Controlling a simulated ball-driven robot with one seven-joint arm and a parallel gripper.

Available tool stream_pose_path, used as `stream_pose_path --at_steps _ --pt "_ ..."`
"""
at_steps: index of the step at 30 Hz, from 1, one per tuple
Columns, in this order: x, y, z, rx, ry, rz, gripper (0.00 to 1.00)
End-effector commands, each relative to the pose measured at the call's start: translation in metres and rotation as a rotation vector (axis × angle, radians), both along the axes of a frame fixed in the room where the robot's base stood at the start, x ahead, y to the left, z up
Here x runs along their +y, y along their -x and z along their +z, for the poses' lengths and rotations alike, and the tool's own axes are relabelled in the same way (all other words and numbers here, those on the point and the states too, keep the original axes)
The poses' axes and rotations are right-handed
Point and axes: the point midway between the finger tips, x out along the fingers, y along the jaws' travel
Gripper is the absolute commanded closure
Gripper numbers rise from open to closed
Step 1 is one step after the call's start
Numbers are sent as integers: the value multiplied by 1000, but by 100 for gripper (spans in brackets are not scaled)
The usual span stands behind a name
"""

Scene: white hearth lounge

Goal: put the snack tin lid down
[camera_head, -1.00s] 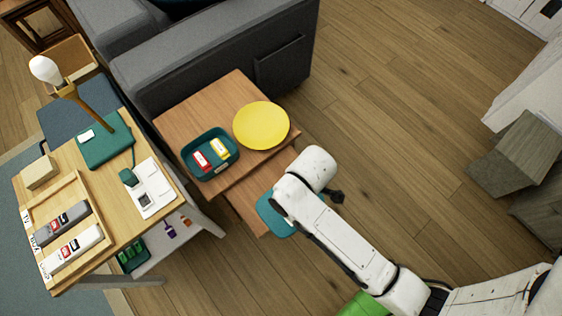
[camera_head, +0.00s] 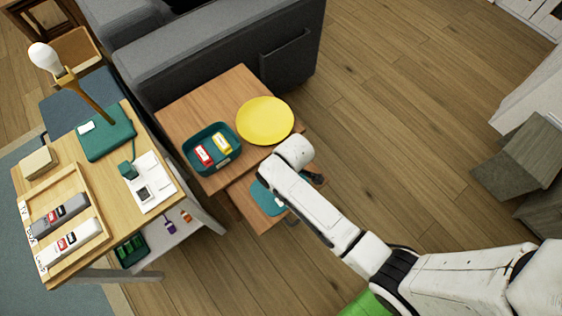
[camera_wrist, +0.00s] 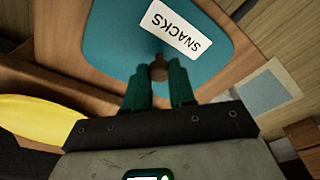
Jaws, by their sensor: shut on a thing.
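The snack tin lid is a teal rounded panel (camera_wrist: 120,40) with a white SNACKS label and a small brown knob. In the wrist view my gripper (camera_wrist: 158,74) is shut on that knob, its two green fingers on either side. In the head view the lid (camera_head: 266,200) shows partly from under my arm, over the low wooden shelf (camera_head: 246,212). I cannot tell whether it touches the shelf. The open teal tin (camera_head: 211,168) stands on the side table, holding red and yellow packets. My arm hides the fingers in the head view.
A round yellow plate (camera_head: 265,120) lies on the side table top (camera_head: 205,100), just above the low shelf. A grey sofa (camera_head: 215,60) stands behind. A desk (camera_head: 110,195) with a lamp and trays is at left. Wooden floor (camera_head: 400,140) to the right is clear.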

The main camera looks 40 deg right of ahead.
Motion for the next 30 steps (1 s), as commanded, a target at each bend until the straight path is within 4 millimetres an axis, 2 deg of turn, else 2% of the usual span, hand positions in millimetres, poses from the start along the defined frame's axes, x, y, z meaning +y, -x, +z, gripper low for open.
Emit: stream_pose_path --at_steps 8,9,17,25,30 --pt "0 0 -2 -1 -1 0 100" --pt "0 0 -2 -1 0 0 74" --pt "0 0 -2 -1 0 0 50" --pt "0 0 1 -1 0 0 50" --pt "-1 1 18 -3 0 0 50"
